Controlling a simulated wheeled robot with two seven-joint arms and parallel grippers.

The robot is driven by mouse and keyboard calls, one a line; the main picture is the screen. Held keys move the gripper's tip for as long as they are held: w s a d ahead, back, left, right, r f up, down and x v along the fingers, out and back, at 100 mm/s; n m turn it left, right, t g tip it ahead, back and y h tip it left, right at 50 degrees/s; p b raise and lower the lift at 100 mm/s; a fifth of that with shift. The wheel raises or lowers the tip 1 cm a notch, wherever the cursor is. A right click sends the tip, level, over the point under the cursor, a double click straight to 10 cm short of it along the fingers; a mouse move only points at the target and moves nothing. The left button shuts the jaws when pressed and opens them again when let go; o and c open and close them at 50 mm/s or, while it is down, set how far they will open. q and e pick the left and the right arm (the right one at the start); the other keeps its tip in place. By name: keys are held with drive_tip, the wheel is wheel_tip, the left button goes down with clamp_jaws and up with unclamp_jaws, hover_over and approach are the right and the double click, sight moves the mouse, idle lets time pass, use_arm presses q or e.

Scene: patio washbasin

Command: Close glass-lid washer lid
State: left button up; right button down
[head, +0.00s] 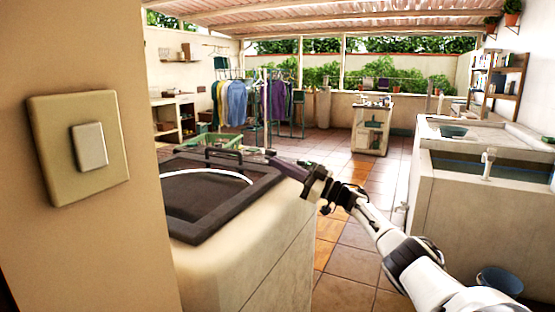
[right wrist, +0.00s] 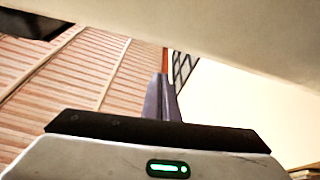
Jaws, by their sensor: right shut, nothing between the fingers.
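The washer (head: 250,250) is a pale, rounded box at the left front in the head view. Its dark-framed glass lid (head: 205,190) lies flat or nearly flat over the top; I cannot tell whether a small gap is left under it. A dark bar handle (head: 228,154) stands at the lid's far edge. My right gripper (head: 277,163) is shut and empty at the lid's far right corner; I cannot tell whether it touches. A gripper finger (right wrist: 162,100) shows in the right wrist view, below a pale surface. My left gripper is not in view.
A wall with a light switch (head: 90,147) fills the near left. A stone washbasin (head: 465,190) stands at the right, with a blue bucket (head: 499,280) by it. A clothes rack (head: 250,100) and a small cabinet (head: 372,128) stand farther back. Tiled floor lies open between.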

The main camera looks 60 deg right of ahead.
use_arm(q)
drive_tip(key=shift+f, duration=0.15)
use_arm(e)
drive_tip(key=shift+f, duration=0.55)
drive_tip(key=shift+r, duration=0.15)
